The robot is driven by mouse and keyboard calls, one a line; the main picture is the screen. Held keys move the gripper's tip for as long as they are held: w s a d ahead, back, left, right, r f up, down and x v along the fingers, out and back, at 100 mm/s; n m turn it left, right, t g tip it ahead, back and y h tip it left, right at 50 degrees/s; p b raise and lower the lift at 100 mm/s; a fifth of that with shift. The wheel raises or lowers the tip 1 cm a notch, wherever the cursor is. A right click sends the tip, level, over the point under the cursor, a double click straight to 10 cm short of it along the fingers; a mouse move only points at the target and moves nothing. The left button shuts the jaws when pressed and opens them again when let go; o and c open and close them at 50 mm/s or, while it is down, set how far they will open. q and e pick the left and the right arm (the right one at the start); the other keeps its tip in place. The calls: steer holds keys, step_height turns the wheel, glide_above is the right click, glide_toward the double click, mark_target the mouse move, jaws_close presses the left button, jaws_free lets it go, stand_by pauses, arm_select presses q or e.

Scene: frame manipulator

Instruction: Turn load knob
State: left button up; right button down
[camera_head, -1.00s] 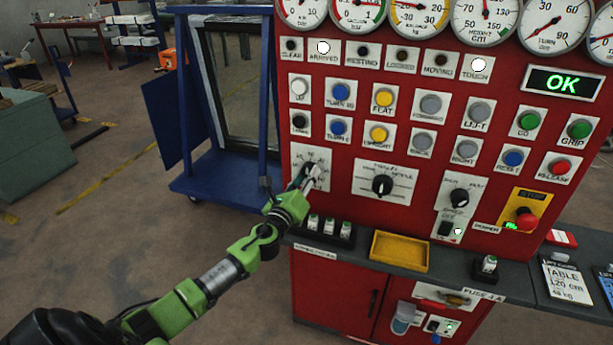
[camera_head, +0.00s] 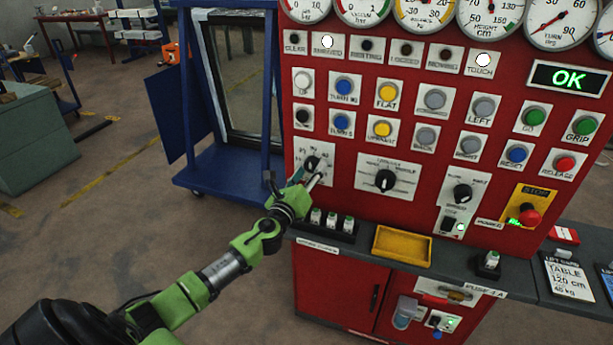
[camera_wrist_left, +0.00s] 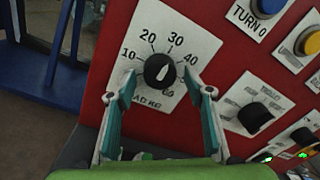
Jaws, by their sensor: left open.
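The load knob (camera_head: 312,163) is a black round knob on a white plate at the lower left of the red panel. My left gripper (camera_head: 306,181) is just below and in front of the knob. In the left wrist view its two fingers (camera_wrist_left: 160,100) are spread open, with tips to the lower left and lower right of the knob and nothing between them. My right gripper is not in view.
The trolley-level knob (camera_head: 386,180) is right of the load plate, with buttons above. A ledge below holds small fuses (camera_head: 331,222) and a yellow tray (camera_head: 402,246). A blue frame rack (camera_head: 228,172) stands left of the panel. A red stop button (camera_head: 529,215) is at right.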

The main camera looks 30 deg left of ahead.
arm_select(q)
steer(key=v, duration=1.2)
steer(key=shift+a, duration=0.1)
steer(key=s+f+n+g, duration=0.3)
steer(key=s+f+n, duration=0.15)
steer(key=f, duration=0.75)
steer(key=s+f+n+g, duration=0.3)
steer(key=s+f, duration=0.2)
steer(key=f, duration=0.8)
steer(key=s+f+n+g, duration=0.3)
steer(key=s+f+n, duration=0.1)
steer(key=f, duration=0.8)
steer(key=s+d+f+n+g+h, duration=0.1)
steer(key=s+d+f+n+g, duration=0.15)
steer(key=s+f, duration=0.4)
steer(key=s+d+f+n+g+h, duration=0.1)
steer(key=s+d+f+n, duration=0.2)
steer(key=s+f, duration=0.35)
steer(key=s+d+f+n+g+h, duration=0.1)
steer(key=s+d+f+n, duration=0.3)
steer(key=s, duration=0.7)
steer(key=s+d+f+n+g, duration=0.3)
steer(key=s+d+f, duration=0.2)
steer(key=s, duration=0.6)
steer(key=shift+s+d+n+h, duration=0.3)
steer(key=shift+d+n+h, duration=0.1)
steer(key=shift+d, duration=0.75)
